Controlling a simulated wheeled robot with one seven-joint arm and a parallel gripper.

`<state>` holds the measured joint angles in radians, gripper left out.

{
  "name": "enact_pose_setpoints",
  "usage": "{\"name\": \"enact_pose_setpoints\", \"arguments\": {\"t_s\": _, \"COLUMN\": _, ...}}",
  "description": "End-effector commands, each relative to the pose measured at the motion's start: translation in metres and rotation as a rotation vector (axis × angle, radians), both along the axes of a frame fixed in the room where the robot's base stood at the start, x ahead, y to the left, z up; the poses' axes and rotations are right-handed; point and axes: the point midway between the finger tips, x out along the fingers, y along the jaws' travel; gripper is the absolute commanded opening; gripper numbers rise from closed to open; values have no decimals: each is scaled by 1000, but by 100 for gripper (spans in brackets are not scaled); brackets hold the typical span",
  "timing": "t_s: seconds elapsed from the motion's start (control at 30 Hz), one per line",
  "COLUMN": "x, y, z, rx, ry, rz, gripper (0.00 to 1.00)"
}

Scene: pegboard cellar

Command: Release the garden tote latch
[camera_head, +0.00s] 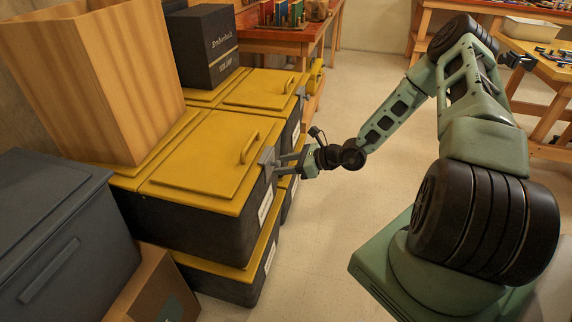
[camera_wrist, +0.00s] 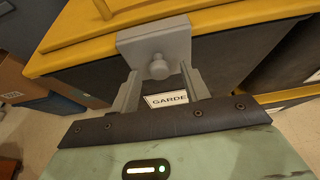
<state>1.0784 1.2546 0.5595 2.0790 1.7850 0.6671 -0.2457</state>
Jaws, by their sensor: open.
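The garden tote is a black bin with a yellow lid (camera_head: 215,155), stacked on another bin of the same kind. Its grey latch (camera_head: 267,158) sits at the lid's front edge. In the wrist view the latch (camera_wrist: 156,48) is a grey block with a round knob, and a white label (camera_wrist: 166,99) reading "GARDE" shows below it. My gripper (camera_head: 284,165) is at the front of the latch. In the wrist view my gripper (camera_wrist: 160,90) is open, with one finger on each side below the knob. I cannot tell whether the fingers touch the latch.
A dark box (camera_head: 203,47) sits on the bins behind. A grey container (camera_head: 50,235) and a cardboard box (camera_head: 155,290) are at the lower left. The floor (camera_head: 330,215) right of the bins is clear.

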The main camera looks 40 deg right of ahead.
Motion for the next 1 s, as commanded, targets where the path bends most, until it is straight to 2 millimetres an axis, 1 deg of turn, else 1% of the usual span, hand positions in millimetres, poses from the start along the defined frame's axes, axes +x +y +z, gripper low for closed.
{"name": "enact_pose_setpoints", "arguments": {"t_s": 0.13, "x": 0, "y": 0, "z": 0, "rx": 0, "ry": 0, "rz": 0, "gripper": 46}}
{"name": "enact_pose_setpoints", "arguments": {"t_s": 0.17, "x": 0, "y": 0, "z": 0, "rx": 0, "ry": 0, "rz": 0, "gripper": 40}}
{"name": "enact_pose_setpoints", "arguments": {"t_s": 0.2, "x": 0, "y": 0, "z": 0, "rx": 0, "ry": 0, "rz": 0, "gripper": 29}}
{"name": "enact_pose_setpoints", "arguments": {"t_s": 0.27, "x": 0, "y": 0, "z": 0, "rx": 0, "ry": 0, "rz": 0, "gripper": 13}}
{"name": "enact_pose_setpoints", "arguments": {"t_s": 0.3, "x": 0, "y": 0, "z": 0, "rx": 0, "ry": 0, "rz": 0, "gripper": 2}}
{"name": "enact_pose_setpoints", "arguments": {"t_s": 0.33, "x": 0, "y": 0, "z": 0, "rx": 0, "ry": 0, "rz": 0, "gripper": 0}}
{"name": "enact_pose_setpoints", "arguments": {"t_s": 0.67, "x": -2, "y": -2, "z": -4, "rx": 22, "ry": -28, "rz": 0, "gripper": 0}}
{"name": "enact_pose_setpoints", "arguments": {"t_s": 0.87, "x": -7, "y": -5, "z": -13, "rx": 88, "ry": -110, "rz": -3, "gripper": 0}}
{"name": "enact_pose_setpoints", "arguments": {"t_s": 1.0, "x": -11, "y": -9, "z": -22, "rx": 160, "ry": -200, "rz": -3, "gripper": 0}}
